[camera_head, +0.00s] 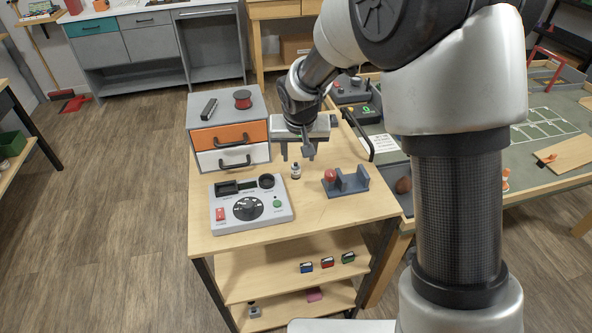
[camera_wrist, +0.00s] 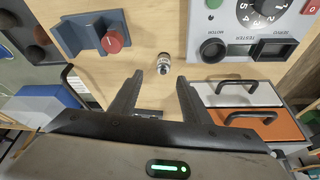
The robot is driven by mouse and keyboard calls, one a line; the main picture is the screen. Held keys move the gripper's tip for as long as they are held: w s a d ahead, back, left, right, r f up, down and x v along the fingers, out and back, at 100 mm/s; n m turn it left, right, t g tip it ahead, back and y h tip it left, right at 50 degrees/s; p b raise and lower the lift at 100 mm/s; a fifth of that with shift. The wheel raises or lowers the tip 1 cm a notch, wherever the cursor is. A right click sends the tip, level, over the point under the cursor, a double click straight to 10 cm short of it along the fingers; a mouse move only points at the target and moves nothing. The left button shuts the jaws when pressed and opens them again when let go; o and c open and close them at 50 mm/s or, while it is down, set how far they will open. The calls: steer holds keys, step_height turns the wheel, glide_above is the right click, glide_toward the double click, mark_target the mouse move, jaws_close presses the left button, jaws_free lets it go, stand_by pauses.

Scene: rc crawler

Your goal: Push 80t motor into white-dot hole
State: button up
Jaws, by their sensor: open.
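A small silver and dark motor (camera_head: 296,170) stands on the wooden cart top, apart from everything around it. In the wrist view the motor (camera_wrist: 164,63) is just beyond my fingertips, near their middle line. My gripper (camera_head: 297,153) is open and empty above the motor; the wrist view shows its two fingers (camera_wrist: 160,78) spread apart. The grey tester (camera_head: 250,203) has a round dark hole (camera_wrist: 213,50) labelled motor and a rectangular slot beside it. I cannot make out a white dot on any hole.
A blue-grey bracket (camera_head: 347,184) with a red knob (camera_wrist: 113,41) stands right of the motor in the head view. The drawer box (camera_head: 228,128) with orange and white drawers is at the back left.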

mark_target(296, 166)
steer(key=x, duration=0.7)
steer(key=shift+s+a+f, duration=0.15)
steer(key=shift+a+f, duration=0.1)
steer(key=shift+a, duration=0.1)
steer(key=shift+c, duration=0.3)
jaws_close()
